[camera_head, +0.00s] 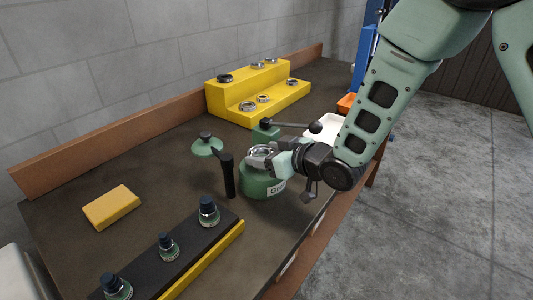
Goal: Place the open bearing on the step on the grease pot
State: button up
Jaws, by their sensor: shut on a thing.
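The green grease pot (254,184), with a partly hidden white label, stands near the right edge of the bench. My gripper (261,155) reaches in from the right, just over the pot's top. It is shut on a silver ring, the open bearing (262,149). I cannot tell whether the bearing touches the pot, as the fingers hide part of both. The yellow step (222,101) stands at the back of the bench with several other bearings on its two levels.
A black upright handle (228,176) and a green lever piece (206,146) stand just left of the pot. A black-knobbed lever (290,125) is behind it. A yellow block (111,207) lies left. A black rack (190,254) with several dark-capped parts is in front.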

jog(key=shift+f, duration=0.2)
jog(key=shift+f, duration=0.15)
jog(key=o, duration=1.2)
jog(key=shift+r, duration=0.35)
jog(key=b+v, duration=0.2)
jog(key=v, duration=1)
jog(key=s+d+g+h, duration=0.1)
jog(key=s+g+h, duration=0.2)
jog(key=s, duration=0.4)
jog(key=s+d+m+g+h, duration=0.1)
jog(key=s+d+g+h, duration=0.1)
jog(key=s, duration=0.6)
jog(key=s+d+g+h, duration=0.2)
jog(key=s+g+h, duration=0.2)
jog(key=s, duration=0.4)
jog(key=shift+s+f+m+g+h, duration=0.2)
jog(key=shift+f+m+g+h, duration=0.1)
jog(key=shift+m, duration=0.1)
